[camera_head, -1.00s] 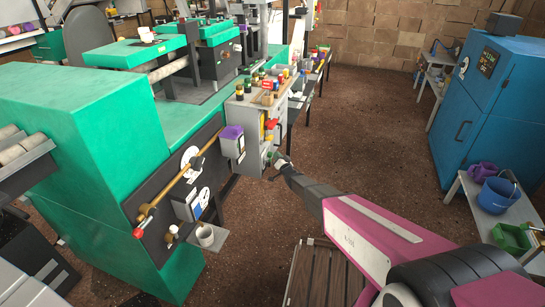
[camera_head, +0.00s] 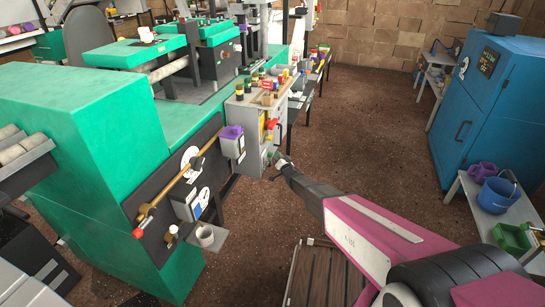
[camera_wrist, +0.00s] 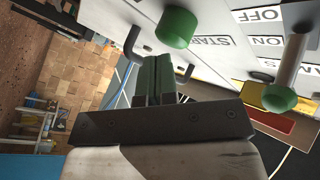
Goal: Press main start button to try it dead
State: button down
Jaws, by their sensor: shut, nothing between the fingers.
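A round green button (camera_wrist: 177,27) stands out from a pale grey panel in the wrist view, beside a label reading START (camera_wrist: 212,41). I take this to be the main start button. My gripper (camera_wrist: 155,65) has its dark green fingers together with nothing between them. In the wrist picture the fingertips lie just below and left of the button; whether they touch it I cannot tell. In the head view my gripper (camera_head: 277,160) is at the lower right side of the grey control cabinet (camera_head: 253,140), and the button cannot be made out there.
A lever with a green knob (camera_wrist: 279,98) and an OFF label (camera_wrist: 258,14) are on the same panel. A dark hook-like handle (camera_wrist: 133,45) is left of the fingers.

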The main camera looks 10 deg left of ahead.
jog(key=shift+d, duration=0.45)
jog(key=shift+d, duration=0.15)
jog(key=d, duration=0.4)
jog(key=shift+s+d, duration=0.25)
jog(key=shift+d, duration=0.1)
dwell(0.5)
